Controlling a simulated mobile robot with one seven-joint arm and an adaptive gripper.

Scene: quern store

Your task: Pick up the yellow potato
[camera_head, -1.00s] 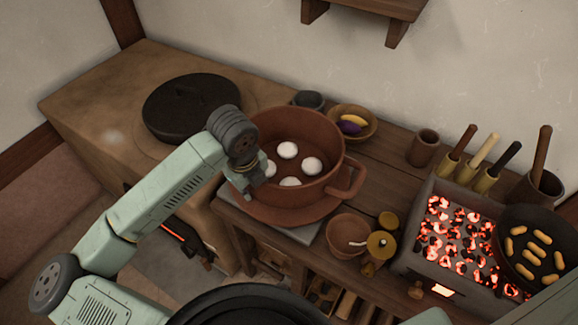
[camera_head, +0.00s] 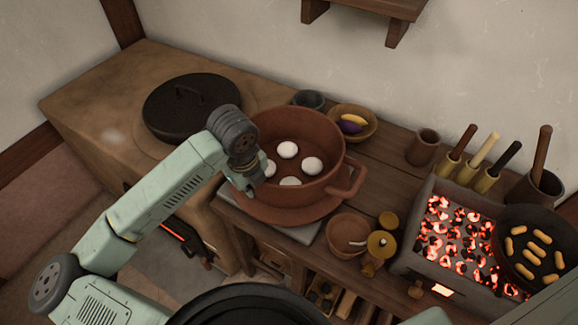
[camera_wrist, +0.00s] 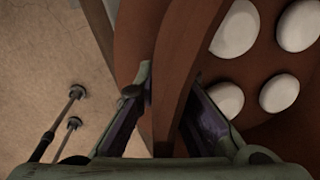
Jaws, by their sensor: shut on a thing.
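A yellow oblong item (camera_head: 354,119), perhaps the yellow potato, lies beside a purple one (camera_head: 350,127) in a small brown bowl (camera_head: 371,133) behind the pot. My gripper (camera_head: 253,186) is far from it, at the left side of the large reddish-brown pot (camera_head: 322,193). In the wrist view my gripper (camera_wrist: 172,88) has one finger on each side of the pot's wall (camera_wrist: 172,75) and is shut on it. Several white rounded pieces (camera_head: 288,150) lie in the pot; they also show in the wrist view (camera_wrist: 235,30).
A black lidded pan (camera_head: 190,105) sits on the left stove. A small brown bowl (camera_head: 347,236) and brass pots (camera_head: 381,245) stand right of the pot. A glowing brazier (camera_head: 412,245) and a dark pan (camera_head: 567,225) with several yellow pieces are at the right.

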